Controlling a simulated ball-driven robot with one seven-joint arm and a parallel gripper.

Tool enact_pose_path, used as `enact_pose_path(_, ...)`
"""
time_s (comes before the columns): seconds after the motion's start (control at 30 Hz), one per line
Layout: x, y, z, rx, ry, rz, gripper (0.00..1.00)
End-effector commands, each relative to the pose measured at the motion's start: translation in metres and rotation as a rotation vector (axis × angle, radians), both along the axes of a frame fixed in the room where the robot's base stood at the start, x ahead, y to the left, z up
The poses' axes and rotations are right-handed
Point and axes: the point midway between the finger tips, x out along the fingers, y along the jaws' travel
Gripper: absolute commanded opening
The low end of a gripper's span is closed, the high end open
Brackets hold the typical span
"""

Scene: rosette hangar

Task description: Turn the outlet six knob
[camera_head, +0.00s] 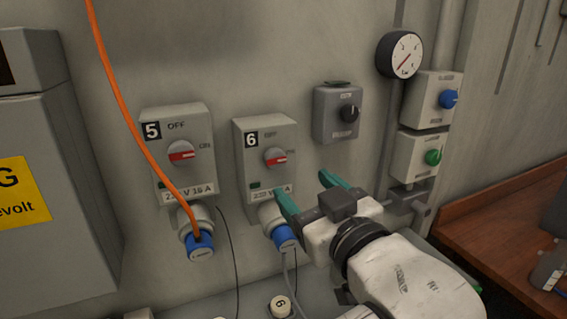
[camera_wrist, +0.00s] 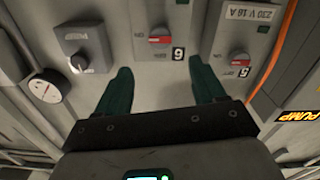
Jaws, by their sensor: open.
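The outlet six box (camera_head: 252,135) is a grey wall unit with a black "6" label. Its red-and-white knob (camera_head: 275,157) has its bar lying nearly level, with OFF marked above and ON at the right. A blue plug (camera_head: 285,238) sits in the socket below. My gripper (camera_head: 302,185) is open and empty, its teal fingers in front of the box's lower right, below and right of the knob and apart from it. In the wrist view, turned upside down, the knob (camera_wrist: 160,39) shows beyond the gap between the fingertips (camera_wrist: 160,68).
The outlet five box (camera_head: 178,135) with an orange cable (camera_head: 141,130) stands at left. A dark rotary switch (camera_head: 338,112), a gauge (camera_head: 399,55) and boxes with blue (camera_head: 449,98) and green (camera_head: 433,157) knobs are at right. A wooden bench (camera_head: 490,215) fills the lower right.

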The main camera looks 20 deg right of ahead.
Motion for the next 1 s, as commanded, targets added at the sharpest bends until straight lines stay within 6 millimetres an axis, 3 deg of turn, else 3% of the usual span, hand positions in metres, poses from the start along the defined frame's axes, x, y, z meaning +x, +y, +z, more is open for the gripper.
enact_pose_path(0.37,0.023,0.0,-0.003,-0.001,-0.003,-0.001,0.69)
enact_pose_path(0.7,0.084,0.0,0.001,-0.001,0.004,-0.002,0.69)
enact_pose_path(1.0,0.101,0.0,0.0,-0.001,0.002,0.0,0.69)
